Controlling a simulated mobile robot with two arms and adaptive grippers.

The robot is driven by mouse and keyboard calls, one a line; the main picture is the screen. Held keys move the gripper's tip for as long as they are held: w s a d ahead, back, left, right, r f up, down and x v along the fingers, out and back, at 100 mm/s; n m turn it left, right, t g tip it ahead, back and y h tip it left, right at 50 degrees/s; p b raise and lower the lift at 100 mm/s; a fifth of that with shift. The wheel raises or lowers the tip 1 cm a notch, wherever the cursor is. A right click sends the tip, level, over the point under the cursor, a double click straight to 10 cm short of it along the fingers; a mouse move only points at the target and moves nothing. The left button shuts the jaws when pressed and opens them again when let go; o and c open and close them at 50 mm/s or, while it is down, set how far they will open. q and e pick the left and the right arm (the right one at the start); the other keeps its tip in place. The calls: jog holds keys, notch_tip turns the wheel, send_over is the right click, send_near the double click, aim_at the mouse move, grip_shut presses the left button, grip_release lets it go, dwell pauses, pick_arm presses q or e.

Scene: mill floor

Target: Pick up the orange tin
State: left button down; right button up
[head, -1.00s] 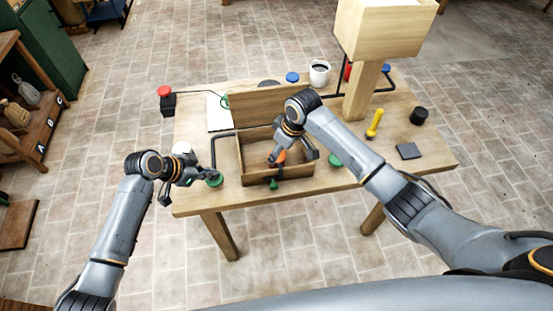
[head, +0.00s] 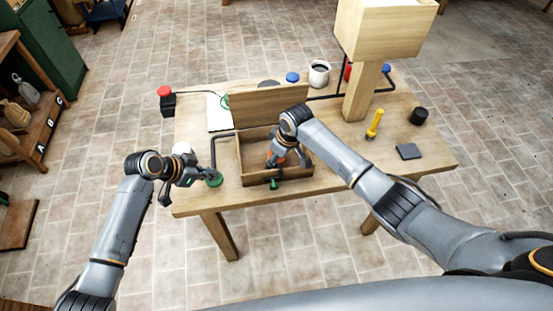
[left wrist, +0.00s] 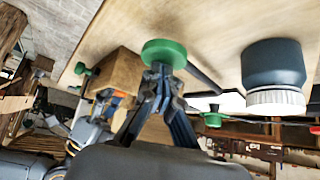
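The orange tin (head: 281,162) is inside the wooden box (head: 246,180), mostly hidden by my right gripper. My right gripper (head: 287,164) reaches down into the box, its fingers spread on either side of the tin; whether they touch it is unclear. The box lid (head: 268,105) stands raised at the back. My left gripper (head: 210,179) is at the green knob (head: 215,180) of a black bent lever left of the box. In the left wrist view the fingers (left wrist: 160,85) close together just at the green knob (left wrist: 165,53).
A white-lidded dark jar (left wrist: 272,75) is close to my left gripper. A mug (head: 319,73), a wooden post (head: 361,92), a yellow-handled tool (head: 375,123), a black cup (head: 418,116) and a dark pad (head: 409,151) stand around.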

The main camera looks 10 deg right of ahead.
notch_tip(320, 180, up, 10)
jog(key=shift+r, duration=0.1)
dwell(0.4)
jog(key=s, duration=1.3)
jog(key=shift+r, duration=0.4)
pick_arm(q)
jog(key=shift+r, duration=0.1)
pick_arm(e)
jog(key=shift+r, duration=0.1)
